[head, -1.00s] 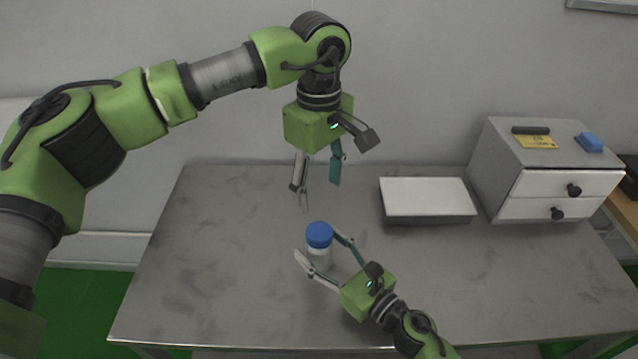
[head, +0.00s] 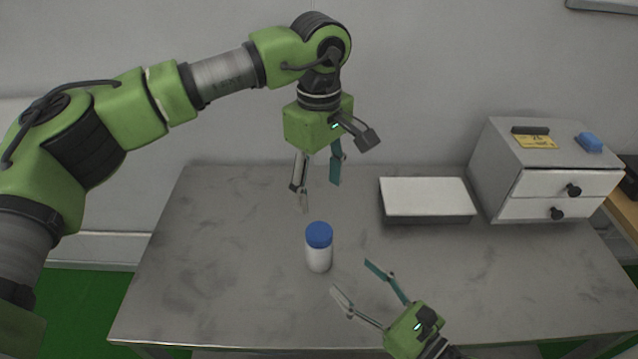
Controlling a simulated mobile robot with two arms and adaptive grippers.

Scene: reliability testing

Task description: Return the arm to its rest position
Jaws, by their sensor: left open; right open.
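My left gripper (head: 319,184) hangs open and empty above the back middle of the table, its fingers pointing down. My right gripper (head: 356,276) is open and empty at the front of the table, its fingers pointing up and left. A white bottle with a blue cap (head: 319,247) stands upright on the table, just beyond and left of the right gripper's fingertips, apart from them. Most of my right arm is outside the picture.
The grey table (head: 220,260) is clear on its left side. A white-topped flat box (head: 427,198) lies at the back right. Beside it stands a two-drawer cabinet (head: 500,190), with a blue block (head: 589,142), a yellow label (head: 535,141) and a dark bar on top.

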